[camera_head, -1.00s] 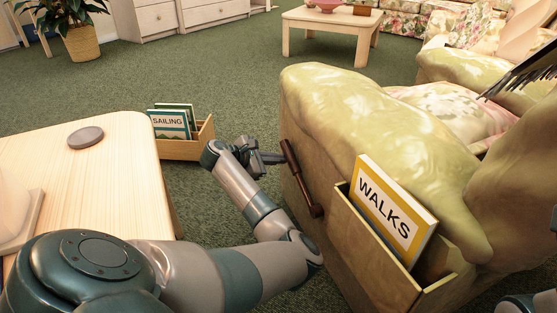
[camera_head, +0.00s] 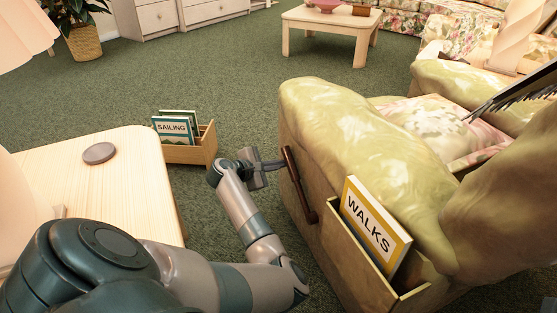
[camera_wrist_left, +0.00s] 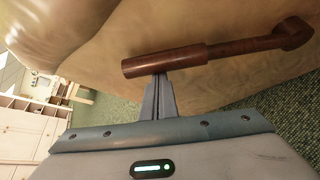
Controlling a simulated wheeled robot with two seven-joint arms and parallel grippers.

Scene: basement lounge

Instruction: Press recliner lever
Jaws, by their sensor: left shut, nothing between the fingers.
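The recliner (camera_head: 345,130) has pale green upholstery and a wooden-looking side panel. Its dark brown lever (camera_head: 299,184) is on the side facing my left arm and slants from upper left to lower right. In the left wrist view the lever (camera_wrist_left: 220,55) runs across the picture, with a thicker grip at its left end. My left gripper (camera_head: 281,163) is shut and empty, its fingertips at the grip's upper end. In the left wrist view the fingertips (camera_wrist_left: 160,80) meet the grip's lower edge; I cannot tell whether they press on it.
A side pocket (camera_head: 372,260) on the recliner holds a WALKS book (camera_head: 375,228). A light wood table (camera_head: 110,190) with a dark disc (camera_head: 98,153) stands at left. A wooden rack (camera_head: 190,152) with a SAILING book is on the green carpet.

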